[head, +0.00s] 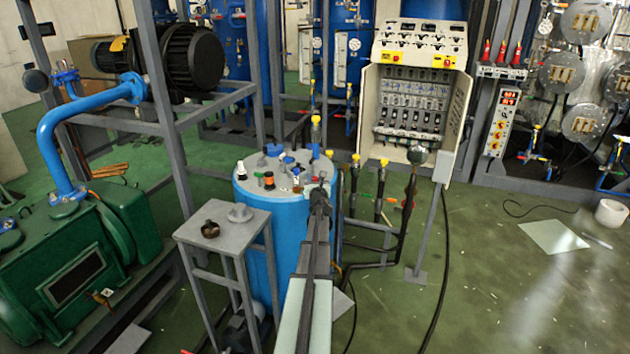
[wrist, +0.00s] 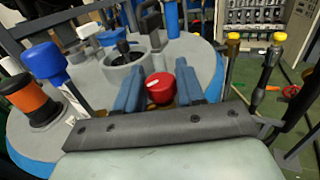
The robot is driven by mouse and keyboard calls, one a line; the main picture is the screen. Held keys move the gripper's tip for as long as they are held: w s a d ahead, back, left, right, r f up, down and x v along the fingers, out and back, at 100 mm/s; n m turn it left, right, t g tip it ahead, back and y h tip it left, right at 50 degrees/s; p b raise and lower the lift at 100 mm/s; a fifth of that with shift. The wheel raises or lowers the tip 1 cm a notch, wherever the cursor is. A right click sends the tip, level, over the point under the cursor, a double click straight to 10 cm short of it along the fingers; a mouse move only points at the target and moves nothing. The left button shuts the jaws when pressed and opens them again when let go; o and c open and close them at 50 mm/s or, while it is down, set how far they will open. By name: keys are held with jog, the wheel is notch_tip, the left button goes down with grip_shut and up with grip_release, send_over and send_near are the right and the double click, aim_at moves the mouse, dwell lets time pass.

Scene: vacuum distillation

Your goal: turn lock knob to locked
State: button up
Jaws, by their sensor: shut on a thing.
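A red round knob (wrist: 160,90) with a small pale mark on it sits at the near edge of the blue vessel's grey lid (wrist: 205,62); I take it for the lock knob. My gripper (wrist: 159,80) has one blue finger on each side of the knob and is shut on it. The exact contact faces are partly hidden. In the head view my gripper (head: 319,192) is at the right side of the lid of the blue vessel (head: 262,225), and the knob is hidden behind it. I cannot tell the locked position from the mark.
On the lid stand a blue-capped fitting (wrist: 46,62), an orange-and-black fitting (wrist: 30,100) and a grey ring-shaped port (wrist: 124,66), close to my fingers. Yellow-topped valves (head: 383,162) stand to the right. A small grey table (head: 225,222) stands left of the vessel.

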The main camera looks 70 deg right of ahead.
jog(key=o, duration=0.9)
jog(key=shift+o, duration=0.2)
jog(key=shift+a, duration=0.1)
jog(key=v, duration=1.3)
jog(key=shift+s+a, duration=0.2)
jog(key=shift+a, duration=0.1)
